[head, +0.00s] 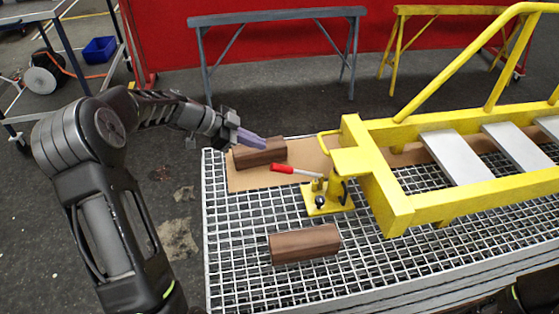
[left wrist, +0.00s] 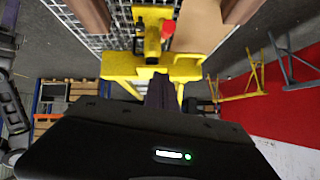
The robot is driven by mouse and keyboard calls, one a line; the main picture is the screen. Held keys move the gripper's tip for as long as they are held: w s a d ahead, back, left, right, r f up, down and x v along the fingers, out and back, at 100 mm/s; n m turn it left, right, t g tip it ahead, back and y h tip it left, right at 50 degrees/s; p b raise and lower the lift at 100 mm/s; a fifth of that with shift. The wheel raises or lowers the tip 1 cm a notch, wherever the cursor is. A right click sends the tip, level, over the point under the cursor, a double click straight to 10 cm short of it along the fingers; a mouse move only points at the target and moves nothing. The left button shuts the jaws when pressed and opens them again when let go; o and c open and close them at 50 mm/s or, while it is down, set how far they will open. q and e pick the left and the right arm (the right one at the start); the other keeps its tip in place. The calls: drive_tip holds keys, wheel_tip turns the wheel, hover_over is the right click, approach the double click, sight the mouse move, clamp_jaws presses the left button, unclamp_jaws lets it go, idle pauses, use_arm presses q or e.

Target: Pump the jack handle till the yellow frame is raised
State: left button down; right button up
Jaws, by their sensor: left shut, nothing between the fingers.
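The yellow jack (head: 328,198) stands on the grating under the near-left end of the yellow frame (head: 396,205). Its handle (head: 300,172) is a pale rod with a red grip, lying nearly level and pointing left. My left gripper (head: 263,144) is shut and empty, above the grip and a little to its left, apart from it in the picture. In the left wrist view the jack (left wrist: 152,42) and the red grip (left wrist: 168,28) show beyond the closed fingers (left wrist: 160,90). My right gripper is not in view.
One brown wooden block (head: 262,153) lies behind the handle, close to my left gripper. Another block (head: 305,244) lies in front of the jack. A tan board (head: 240,180) covers part of the grating (head: 235,250). A grey sawhorse (head: 280,18) stands behind.

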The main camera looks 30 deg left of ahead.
use_arm(q)
drive_tip(key=p, duration=0.3)
hover_over(278, 167)
drive_tip(key=d, duration=0.2)
wheel_tip(278, 167, down, 6)
drive_tip(key=f, duration=0.1)
drive_tip(key=a+f, duration=0.1)
drive_tip(key=f, duration=0.1)
drive_tip(key=shift+a, duration=0.3)
drive_tip(key=shift+a+f+p, duration=0.2)
drive_tip(key=shift+f+p, duration=0.1)
drive_tip(key=shift+f, duration=0.2)
